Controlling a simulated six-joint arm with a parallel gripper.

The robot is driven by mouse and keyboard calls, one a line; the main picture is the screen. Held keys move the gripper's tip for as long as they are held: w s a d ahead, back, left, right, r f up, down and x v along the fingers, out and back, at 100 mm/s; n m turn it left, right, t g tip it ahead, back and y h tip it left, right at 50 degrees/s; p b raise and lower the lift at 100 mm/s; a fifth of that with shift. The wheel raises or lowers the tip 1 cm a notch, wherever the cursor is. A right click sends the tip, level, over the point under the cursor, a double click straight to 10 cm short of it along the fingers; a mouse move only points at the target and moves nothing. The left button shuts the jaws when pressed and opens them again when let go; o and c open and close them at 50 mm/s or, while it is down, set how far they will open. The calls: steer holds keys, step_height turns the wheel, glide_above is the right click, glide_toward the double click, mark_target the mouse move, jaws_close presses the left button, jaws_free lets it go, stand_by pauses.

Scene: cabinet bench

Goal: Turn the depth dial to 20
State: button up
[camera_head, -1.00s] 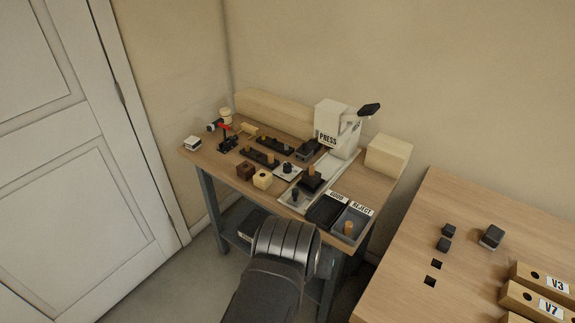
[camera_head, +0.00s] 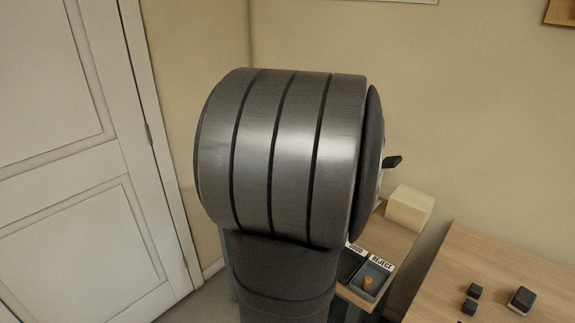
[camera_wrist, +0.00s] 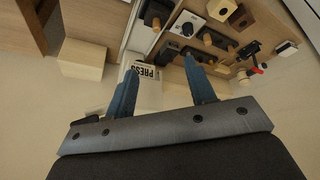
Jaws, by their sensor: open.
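A white square plate with a round dark knob (camera_wrist: 186,28) shows at the top of the wrist view and looks like the depth dial. Its marks are too small to read, so its setting cannot be told. My gripper (camera_wrist: 161,66) has its two blue fingers wide apart, with nothing held between them. It is apart from the dial, with the white press (camera_wrist: 147,73) seen between and behind the fingers. In the head view my arm hides the dial, most of the press and my gripper.
Wooden pegs on dark bases (camera_wrist: 220,42) and wooden blocks (camera_wrist: 222,9) stand near the dial. A pale block (camera_wrist: 82,60) is at left. In the head view, the reject tray (camera_head: 372,291) and a pale block (camera_head: 410,208) show right of my arm. A second table (camera_head: 480,260) stands at right.

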steer(key=w+a+f+y, duration=0.1)
steer(key=w+a+f, duration=0.2)
steer(key=w+f, duration=0.65)
steer(key=shift+n, duration=0.4)
steer(key=x, duration=1.1)
steer(key=w+a+x, duration=0.1)
steer(key=x, duration=0.4)
steer(key=shift+w+r, duration=0.1)
steer(key=shift+w, duration=0.1)
steer(key=shift+c, duration=0.2)
steer(key=shift+g, duration=0.3)
steer(key=c, duration=0.9)
